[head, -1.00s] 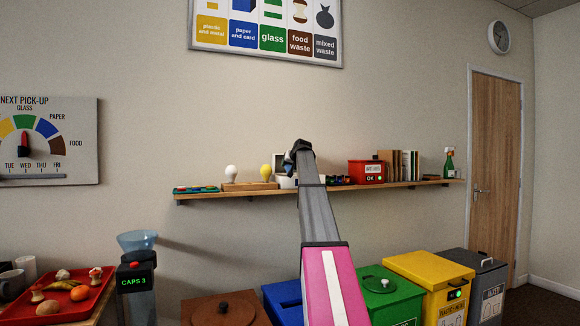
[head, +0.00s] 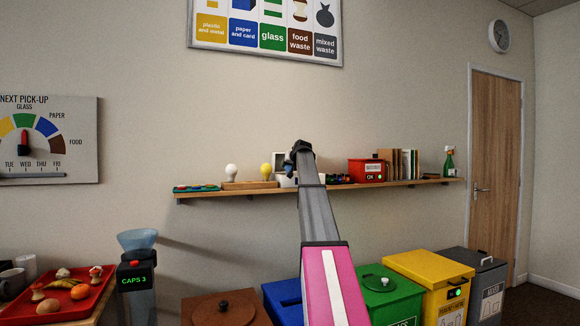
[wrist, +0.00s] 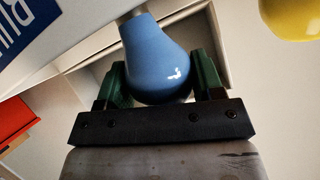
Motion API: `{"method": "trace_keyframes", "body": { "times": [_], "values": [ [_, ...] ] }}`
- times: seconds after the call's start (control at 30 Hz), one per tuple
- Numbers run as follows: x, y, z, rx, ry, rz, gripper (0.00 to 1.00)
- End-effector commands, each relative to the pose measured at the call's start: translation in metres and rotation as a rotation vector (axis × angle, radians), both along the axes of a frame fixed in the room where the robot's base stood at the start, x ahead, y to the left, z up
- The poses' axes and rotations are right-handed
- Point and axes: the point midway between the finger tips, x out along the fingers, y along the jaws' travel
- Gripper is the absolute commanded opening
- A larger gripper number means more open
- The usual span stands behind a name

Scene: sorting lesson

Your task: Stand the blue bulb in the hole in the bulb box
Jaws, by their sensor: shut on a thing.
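The blue bulb (wrist: 157,55) fills the middle of the wrist view, its round glass low in the picture and its pale cap towards the top edge. My gripper (wrist: 160,78) is shut on it, one green finger on each side of the glass. The white bulb box (wrist: 82,48), with a blue label (wrist: 25,35), lies behind and around the bulb. I cannot tell whether the cap is in the hole. In the head view my gripper (head: 299,152) is over the shelf, and my arm hides the bulb and part of the box (head: 285,181).
On the shelf (head: 225,192), a white bulb (head: 231,171) and a yellow bulb (head: 266,170) stand on a wooden holder (head: 248,185) left of the box. A red box (head: 366,172) and books (head: 390,164) are to the right. Several bins, including a yellow one (head: 430,268), stand below.

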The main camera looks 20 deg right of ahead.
Motion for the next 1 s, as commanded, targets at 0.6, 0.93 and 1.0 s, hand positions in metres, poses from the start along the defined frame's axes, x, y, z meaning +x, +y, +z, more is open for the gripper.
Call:
{"method": "trace_keyframes", "body": {
  "times": [0.6, 0.93, 1.0],
  "values": [
    [0.0, 0.0, -0.007, 0.0, 0.0, 0.0, 0.48],
    [0.0, 0.0, -0.01, 0.0, 0.0, 0.0, 0.48],
    [0.0, 0.0, -0.011, 0.0, 0.0, 0.0, 0.48]
  ]
}}
